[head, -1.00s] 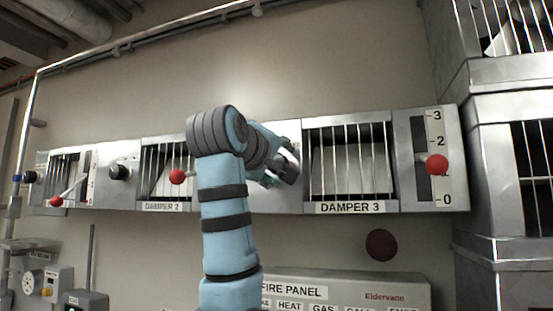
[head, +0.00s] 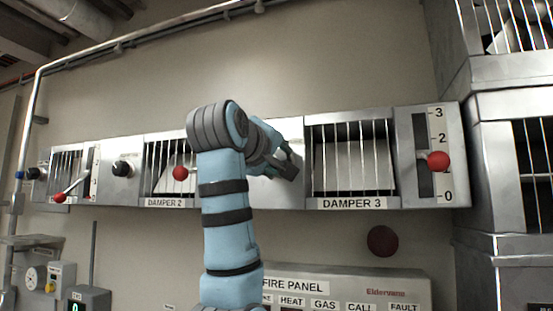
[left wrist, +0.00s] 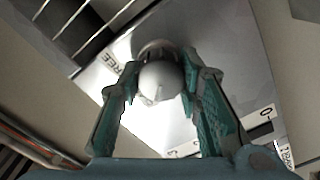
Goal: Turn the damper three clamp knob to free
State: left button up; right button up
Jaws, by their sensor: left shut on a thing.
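The damper three clamp knob (left wrist: 160,82) is a round pale grey knob on a metal plate, seen in the left wrist view. The word FREE (left wrist: 113,62) is printed on the plate to its upper left, and other marks (left wrist: 265,112) show at the lower right. My left gripper (left wrist: 160,74) has its fingers on both sides of the knob and is shut on it. In the head view my left gripper (head: 287,163) is at the plate (head: 290,192) left of the DAMPER 3 grille (head: 350,160); the knob is hidden there. My right gripper is not in view.
The damper 3 lever with its red ball (head: 438,161) stands right of the grille, near mark 1. Damper 2's red ball (head: 180,173) is left of my arm. A fire panel (head: 350,290) is below. Metal cages (head: 500,150) stand at the right.

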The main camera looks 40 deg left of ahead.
pick_arm(q)
jog(key=m, duration=0.4)
jog(key=shift+m, duration=0.4)
jog(key=m+b, duration=0.1)
jog(key=m, duration=0.3)
jog(key=shift+d+m, duration=0.1)
jog(key=shift+m, duration=0.2)
jog(key=m, duration=0.4)
jog(key=shift+r, duration=0.1)
jog(key=shift+m, duration=2.1)
jog(key=shift+r, duration=0.1)
